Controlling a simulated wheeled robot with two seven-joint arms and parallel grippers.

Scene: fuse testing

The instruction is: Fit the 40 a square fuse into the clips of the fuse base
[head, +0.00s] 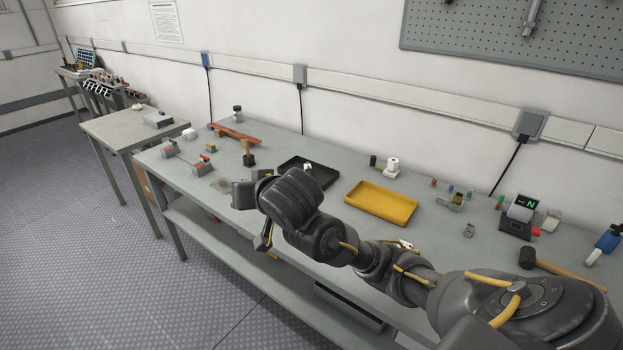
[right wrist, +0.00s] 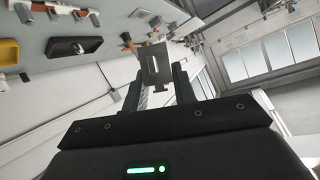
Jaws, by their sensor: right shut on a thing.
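My right gripper (right wrist: 155,80) is shut on a grey, flat, square-faced piece (right wrist: 153,62) with a pale slot in its middle and a small tab. It looks like the square fuse, but no rating is legible. Grey blocks with red parts (head: 170,150) sit farther left. I cannot tell which piece is the fuse base, and no clips are discernible. My left gripper is not in view.
A black tray (head: 326,177) with a white piece and a yellow tray (head: 408,206) stand beyond my arm. Small coloured cylinders (head: 434,183), a tester (head: 518,219) and a mallet (head: 555,268) are at the right. A wooden stamp-like piece (head: 247,150) stands behind my gripper.

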